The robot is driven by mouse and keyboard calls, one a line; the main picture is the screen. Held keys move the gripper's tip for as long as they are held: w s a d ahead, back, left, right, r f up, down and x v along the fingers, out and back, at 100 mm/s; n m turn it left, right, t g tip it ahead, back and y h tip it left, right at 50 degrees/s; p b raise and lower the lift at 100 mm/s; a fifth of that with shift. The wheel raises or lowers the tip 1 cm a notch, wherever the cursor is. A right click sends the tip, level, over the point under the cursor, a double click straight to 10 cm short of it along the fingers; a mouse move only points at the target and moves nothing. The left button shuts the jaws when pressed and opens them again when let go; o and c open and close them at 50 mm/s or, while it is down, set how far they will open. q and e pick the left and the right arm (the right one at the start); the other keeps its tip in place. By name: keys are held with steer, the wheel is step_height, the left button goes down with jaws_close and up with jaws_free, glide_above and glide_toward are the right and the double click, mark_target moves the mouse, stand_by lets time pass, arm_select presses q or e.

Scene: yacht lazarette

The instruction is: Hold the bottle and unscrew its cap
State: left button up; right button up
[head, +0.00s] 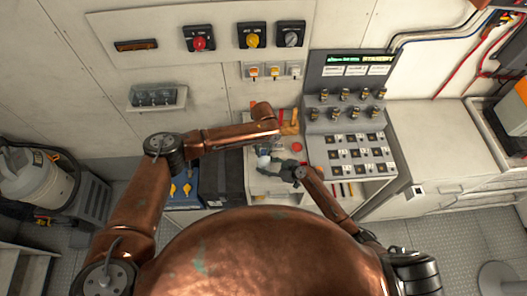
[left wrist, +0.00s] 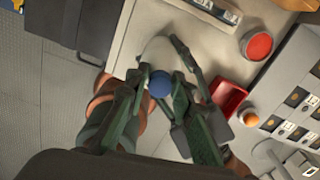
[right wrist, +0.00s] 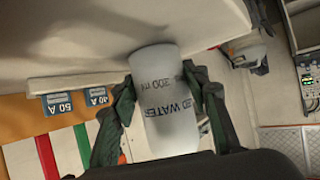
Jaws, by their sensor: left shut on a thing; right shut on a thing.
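The bottle is pale and translucent with dark lettering; it fills the middle of the right wrist view (right wrist: 168,95). My right gripper (right wrist: 170,95) is shut on the bottle's body, one finger on each side. In the left wrist view the bottle (left wrist: 157,52) shows its blue cap (left wrist: 159,84) facing the camera. My left gripper (left wrist: 160,88) has its fingertips closed on either side of the cap. In the head view the bottle (head: 263,162) is small and partly covered by the grippers. The cap is hidden in the right wrist view.
A red round thing (left wrist: 258,45), a red tray (left wrist: 230,98) and a button panel (left wrist: 292,110) lie right of the bottle in the left wrist view. In the head view a sloped console (head: 350,140) stands right of the grippers. Wall switches (head: 252,36) are above.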

arm_select(q)
steer(key=o, duration=1.1)
steer(key=shift+r, duration=4.05)
arm_select(e)
steer(key=o, duration=1.1)
steer(key=shift+d, duration=0.1)
steer(key=v, duration=1.2)
